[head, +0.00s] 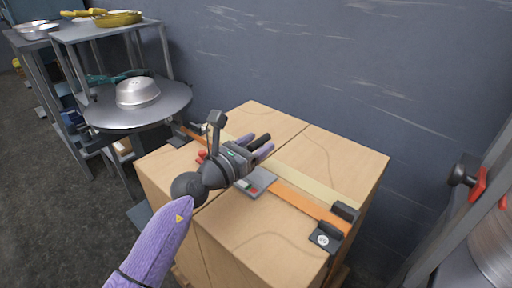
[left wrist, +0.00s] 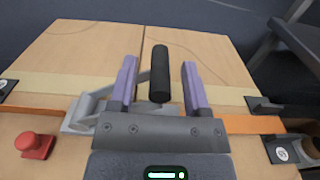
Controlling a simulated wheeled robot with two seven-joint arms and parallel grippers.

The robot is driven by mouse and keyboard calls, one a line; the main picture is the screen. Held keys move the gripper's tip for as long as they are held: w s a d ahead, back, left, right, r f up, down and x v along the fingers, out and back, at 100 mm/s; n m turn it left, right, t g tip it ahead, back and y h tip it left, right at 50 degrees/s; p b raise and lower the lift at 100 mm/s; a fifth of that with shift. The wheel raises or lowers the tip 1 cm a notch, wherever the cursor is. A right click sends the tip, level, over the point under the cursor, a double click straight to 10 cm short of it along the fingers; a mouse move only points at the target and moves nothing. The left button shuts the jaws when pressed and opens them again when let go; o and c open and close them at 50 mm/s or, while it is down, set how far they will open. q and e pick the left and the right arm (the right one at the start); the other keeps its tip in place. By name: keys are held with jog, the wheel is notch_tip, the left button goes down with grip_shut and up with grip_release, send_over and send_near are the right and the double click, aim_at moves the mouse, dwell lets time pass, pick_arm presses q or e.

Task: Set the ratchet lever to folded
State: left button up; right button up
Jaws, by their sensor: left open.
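The ratchet lever (left wrist: 160,75) has a black cylindrical grip and shows upright between my left gripper's fingers in the left wrist view. Its grey metal base (left wrist: 80,119) sits on the orange strap (left wrist: 252,125) across the wooden boxes. My left gripper (head: 262,147) is over the box tops in the head view; it also shows in the left wrist view (left wrist: 159,80). Its purple fingers are open, one on each side of the black grip, with gaps visible. The head view shows the grip's end (head: 260,141) between the fingers; the gripper hides part of the ratchet. My right gripper is not in view.
Wooden boxes (head: 345,160) stand together under the strap, with black corner pieces (head: 325,237) at the edge. A red knob (left wrist: 35,145) is left of the ratchet. A round table (head: 180,100) with a metal bowl (head: 138,92) stands behind left. A wall is behind.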

pick_arm(q)
grip_shut()
dwell(1.4)
